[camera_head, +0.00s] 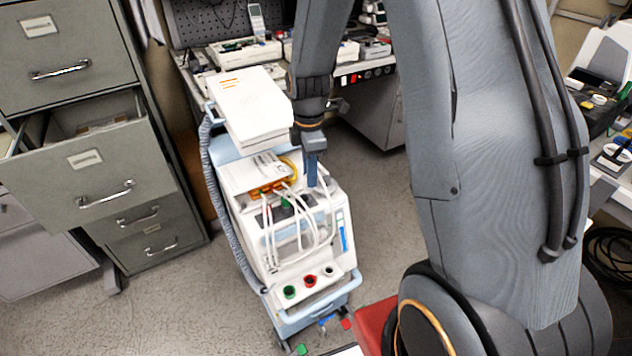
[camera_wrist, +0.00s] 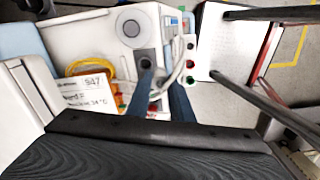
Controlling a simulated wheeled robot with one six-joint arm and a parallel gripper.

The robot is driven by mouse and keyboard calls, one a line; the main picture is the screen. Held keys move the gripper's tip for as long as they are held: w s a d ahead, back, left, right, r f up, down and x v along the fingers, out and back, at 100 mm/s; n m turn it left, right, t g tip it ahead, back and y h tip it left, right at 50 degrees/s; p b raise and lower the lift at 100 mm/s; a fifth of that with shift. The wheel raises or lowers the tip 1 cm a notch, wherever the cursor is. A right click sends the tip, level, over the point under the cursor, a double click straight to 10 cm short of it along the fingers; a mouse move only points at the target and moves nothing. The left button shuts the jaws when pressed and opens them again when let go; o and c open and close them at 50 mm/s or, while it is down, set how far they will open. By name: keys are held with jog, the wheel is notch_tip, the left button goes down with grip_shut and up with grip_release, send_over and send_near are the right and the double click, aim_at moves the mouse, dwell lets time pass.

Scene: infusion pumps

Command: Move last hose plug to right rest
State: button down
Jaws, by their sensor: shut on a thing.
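The white machine (camera_head: 300,235) stands on a light-blue cart, with several white hoses (camera_head: 322,237) looping over its front. On its lower front ledge are a green rest (camera_head: 289,292), a red rest (camera_head: 310,281) and, at the right, a dark-centred rest (camera_head: 328,270). My gripper (camera_head: 312,170), with blue fingers, points down over the machine's upper right side. In the wrist view my gripper (camera_wrist: 162,76) has its fingers around the end of a pale hose (camera_wrist: 180,62). The held plug is mostly hidden by the fingers.
A white lidded unit (camera_head: 248,103) rises at the machine's back left. A filing cabinet (camera_head: 85,130) with an open drawer stands at the left. A cluttered bench (camera_head: 380,115) is behind. Bare floor (camera_head: 180,310) lies left of the cart.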

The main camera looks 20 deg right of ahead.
jog(key=shift+w+a+f+b, duration=0.1)
jog(key=shift+w+f+b, duration=0.45)
jog(key=shift+f, duration=0.3)
jog(key=shift+w+a+f+b, duration=0.15)
jog(key=shift+w+f+b, duration=0.4)
jog(key=shift+f, duration=0.3)
jog(key=shift+w+a+f+b, duration=0.1)
jog(key=shift+w+f+b, duration=0.35)
jog(key=shift+w+f, duration=0.3)
jog(key=shift+s+f+b, duration=0.1)
jog(key=shift+f+b, duration=0.5)
jog(key=shift+f, duration=1.15)
jog(key=c, duration=1.5)
grip_release()
jog(key=shift+r, duration=0.1)
jog(key=shift+r+b, duration=0.6)
jog(key=shift+r, duration=3.3)
jog(key=s+r+m, duration=0.1)
jog(key=s+m, duration=0.4)
jog(key=s, duration=0.1)
jog(key=s+r+m, duration=0.1)
jog(key=s+m, duration=0.5)
jog(key=s, duration=0.1)
jog(key=s+r+m, duration=0.1)
jog(key=s+m, duration=0.5)
jog(key=s, duration=0.1)
jog(key=shift+r+t, duration=0.3)
